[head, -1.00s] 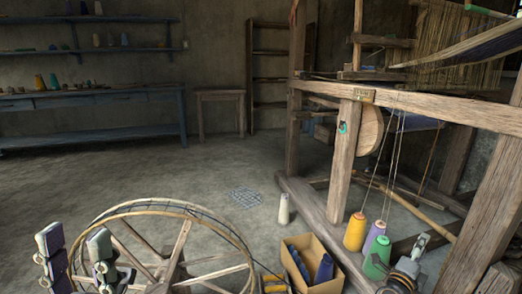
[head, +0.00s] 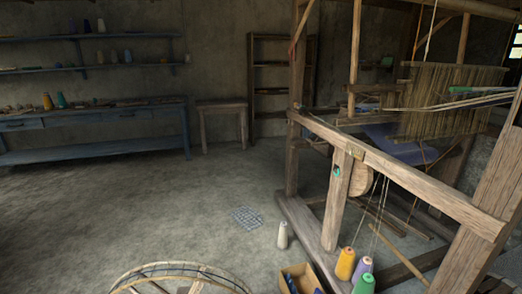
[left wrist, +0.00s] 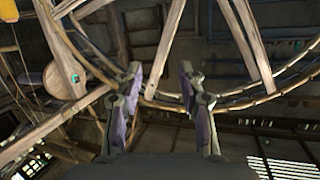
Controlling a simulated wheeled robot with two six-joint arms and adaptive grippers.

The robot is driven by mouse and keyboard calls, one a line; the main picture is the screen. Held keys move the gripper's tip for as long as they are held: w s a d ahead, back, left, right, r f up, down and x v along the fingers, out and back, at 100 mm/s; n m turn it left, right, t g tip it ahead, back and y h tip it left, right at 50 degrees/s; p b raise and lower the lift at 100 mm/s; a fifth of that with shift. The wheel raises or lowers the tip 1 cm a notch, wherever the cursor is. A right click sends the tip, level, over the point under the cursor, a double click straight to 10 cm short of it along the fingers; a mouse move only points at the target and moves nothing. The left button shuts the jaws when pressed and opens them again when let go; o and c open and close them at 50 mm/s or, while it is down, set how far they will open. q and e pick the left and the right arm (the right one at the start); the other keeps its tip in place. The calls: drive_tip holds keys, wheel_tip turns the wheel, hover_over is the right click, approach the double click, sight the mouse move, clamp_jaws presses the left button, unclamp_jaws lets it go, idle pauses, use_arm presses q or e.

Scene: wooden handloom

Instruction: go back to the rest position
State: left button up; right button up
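My left gripper (left wrist: 160,68) shows in the left wrist view, its two fingers wide apart with nothing between them. Beyond the fingers is the rim of the wooden spinning wheel (left wrist: 229,103) with its spokes. I cannot tell how far the fingers are from the wheel. In the head view neither gripper is in the picture. My right gripper is not seen in any view now.
The wooden loom (head: 420,185) fills the right side. Yellow (head: 345,264) and purple (head: 362,266) thread cones stand by its base, near a cardboard box (head: 301,270). A white cone (head: 282,235) stands on the floor. The wheel's top (head: 180,267) is at the bottom edge. Open floor lies left.

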use_arm(q)
drive_tip(key=s+a+f+g+p, duration=0.1)
drive_tip(key=s+f+g+p, duration=0.2)
drive_tip(key=s, duration=0.9)
drive_tip(key=s+a+f+g+p, duration=0.1)
drive_tip(key=s+f+g+p, duration=0.2)
drive_tip(key=s, duration=1)
drive_tip(key=s+a+f+n+g+y+p, duration=0.1)
drive_tip(key=s+a+f+g+p, duration=0.1)
drive_tip(key=s+g+p, duration=0.6)
drive_tip(key=s+f+p, duration=0.1)
drive_tip(key=s+p, duration=0.2)
drive_tip(key=s, duration=0.2)
drive_tip(key=shift+s+f+p, duration=0.2)
drive_tip(key=shift+f+p, duration=0.1)
drive_tip(key=shift+p, duration=0.05)
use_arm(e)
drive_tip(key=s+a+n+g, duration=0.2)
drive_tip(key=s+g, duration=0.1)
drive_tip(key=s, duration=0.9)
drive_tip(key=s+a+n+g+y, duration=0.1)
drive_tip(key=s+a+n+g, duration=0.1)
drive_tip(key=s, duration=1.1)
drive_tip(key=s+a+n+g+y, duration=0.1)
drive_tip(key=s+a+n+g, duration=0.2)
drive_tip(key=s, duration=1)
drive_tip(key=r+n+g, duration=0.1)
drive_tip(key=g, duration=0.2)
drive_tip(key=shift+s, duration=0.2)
